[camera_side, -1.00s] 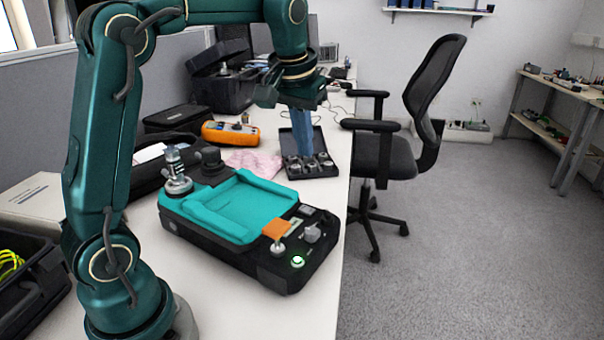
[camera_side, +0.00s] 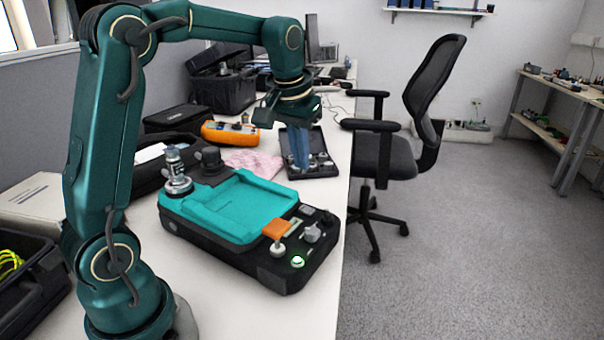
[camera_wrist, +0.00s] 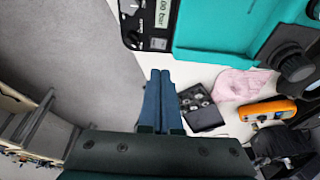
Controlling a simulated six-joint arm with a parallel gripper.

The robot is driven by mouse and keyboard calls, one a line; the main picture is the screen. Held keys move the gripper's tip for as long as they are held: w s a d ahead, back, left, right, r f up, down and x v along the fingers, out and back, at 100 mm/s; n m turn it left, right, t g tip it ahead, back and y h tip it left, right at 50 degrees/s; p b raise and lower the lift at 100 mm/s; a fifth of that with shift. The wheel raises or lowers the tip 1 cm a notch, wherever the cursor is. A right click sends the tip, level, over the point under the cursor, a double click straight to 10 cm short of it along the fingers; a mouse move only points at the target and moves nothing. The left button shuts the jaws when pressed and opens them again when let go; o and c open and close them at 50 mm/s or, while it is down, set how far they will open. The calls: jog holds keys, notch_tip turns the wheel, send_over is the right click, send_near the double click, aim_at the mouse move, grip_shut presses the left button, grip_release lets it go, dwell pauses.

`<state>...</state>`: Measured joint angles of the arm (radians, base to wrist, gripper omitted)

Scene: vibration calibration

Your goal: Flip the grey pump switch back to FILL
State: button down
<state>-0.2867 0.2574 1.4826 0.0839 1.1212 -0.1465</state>
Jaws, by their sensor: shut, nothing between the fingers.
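The black pump unit (camera_side: 262,268) with a teal tray top lies on the bench in the side view. Its front-right panel carries a grey knob-like switch (camera_side: 312,233), an orange-topped post (camera_side: 276,229), a small display and a green-lit button (camera_side: 297,261). The switch's labels are too small to read, so I cannot tell its setting. The wrist view shows part of the panel, with a display reading in bar (camera_wrist: 160,12). My gripper (camera_side: 300,168) is shut and empty, blue fingers pointing down, behind the panel and apart from it. Its fingertips also show in the wrist view (camera_wrist: 160,74).
An open black case of metal fittings (camera_side: 326,172) lies behind the pump, below or beside my fingers. A pink cloth (camera_side: 262,165) and an orange meter (camera_side: 228,134) are left of it. A metal fitting (camera_side: 177,180) stands at the pump's left corner. A chair (camera_side: 385,155) is right of the bench.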

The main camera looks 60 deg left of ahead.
send_near(308, 211)
jog(key=f, duration=0.1)
jog(key=w+a+f, duration=0.1)
jog(key=f, duration=0.1)
jog(key=a+f, duration=0.1)
jog(key=f, duration=0.1)
jog(key=shift+w+a, duration=0.15)
jog(key=shift+w, duration=0.15)
jog(key=shift+f, duration=0.55)
jog(key=shift+s+a+f, duration=0.1)
jog(key=shift+a+f, duration=0.15)
jog(key=shift+f, duration=0.25)
jog(key=shift+w+d, duration=0.25)
jog(key=shift+d, duration=0.6)
